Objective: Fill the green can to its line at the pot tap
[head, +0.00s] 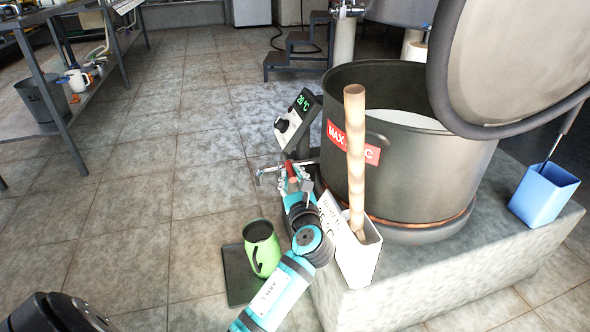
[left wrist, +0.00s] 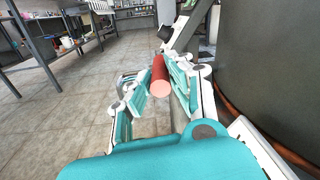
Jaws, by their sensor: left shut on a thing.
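The green can (head: 261,252) stands upright on a dark flat plate (head: 236,262) on the floor, beside the plinth. Its inside looks dark; I cannot make out its line or a liquid level. The pot tap (head: 268,172) sticks out from the foot of the big steel pot (head: 412,165), above the can in the head view. My left gripper (head: 294,182) is at the tap, shut on its red handle (left wrist: 160,78), which sits between the fingers in the left wrist view. No stream is visible; my arm hides part of the tap. My right gripper is not in view.
A white holder (head: 360,262) with a wooden stick (head: 355,150) stands on the plinth close to my left arm. A control box (head: 297,122) with a green display is beside the pot. A blue bin (head: 543,195) sits at right.

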